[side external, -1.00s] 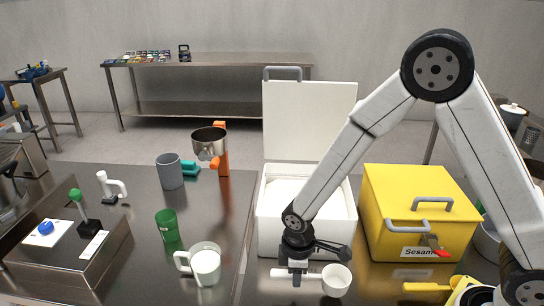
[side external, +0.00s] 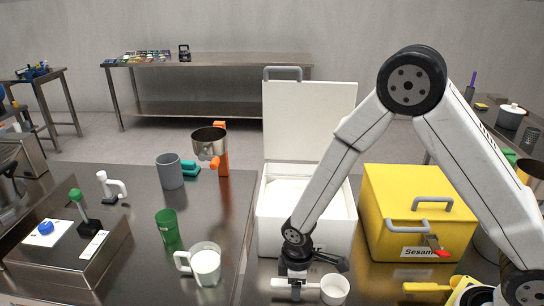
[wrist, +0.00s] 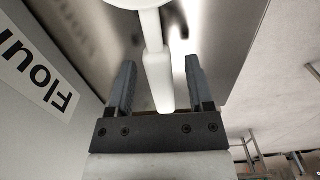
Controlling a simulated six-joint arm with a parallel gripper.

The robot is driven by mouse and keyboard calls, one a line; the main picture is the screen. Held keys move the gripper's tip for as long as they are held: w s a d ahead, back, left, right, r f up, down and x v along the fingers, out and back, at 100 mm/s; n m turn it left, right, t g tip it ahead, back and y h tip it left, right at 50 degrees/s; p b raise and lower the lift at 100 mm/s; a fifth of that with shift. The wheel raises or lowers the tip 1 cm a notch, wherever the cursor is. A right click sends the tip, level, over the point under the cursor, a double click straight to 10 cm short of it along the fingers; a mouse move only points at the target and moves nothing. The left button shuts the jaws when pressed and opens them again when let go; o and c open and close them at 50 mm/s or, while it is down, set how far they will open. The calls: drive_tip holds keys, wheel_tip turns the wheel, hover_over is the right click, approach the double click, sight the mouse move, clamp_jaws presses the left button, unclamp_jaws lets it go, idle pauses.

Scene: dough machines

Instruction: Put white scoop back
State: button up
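The white scoop (side external: 334,289) lies level in front of the white flour bin (side external: 306,222), bowl to the right and handle to the left. It appears to rest on the steel table. My gripper (side external: 295,290) is low over its handle. In the wrist view the white handle (wrist: 158,78) is between the two fingers of my gripper (wrist: 160,72), with a visible gap on each side, so the gripper is open around it. The scoop's bowl is cut off at the top of the wrist view. The bin's lid (side external: 311,120) stands open, and white flour shows inside.
A yellow sesame bin (side external: 420,215) with a closed lid stands right of the flour bin. A yellow scoop (side external: 430,287) lies in front of it. A white-filled measuring jug (side external: 206,265) and green cup (side external: 167,226) stand to the left.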

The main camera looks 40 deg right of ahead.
drive_tip(key=shift+r, duration=0.15)
wheel_tip(320, 180, up, 12)
idle(1.2)
drive_tip(key=shift+w, duration=0.1)
drive_tip(key=s+d+r+m+t, duration=0.1)
drive_tip(key=s+d+m+t, duration=0.1)
drive_tip(key=s+d+m, duration=0.5)
drive_tip(key=d+m, duration=0.2)
drive_tip(key=d, duration=0.1)
drive_tip(key=shift+d+r+t, duration=0.3)
drive_tip(key=shift+t, duration=0.1)
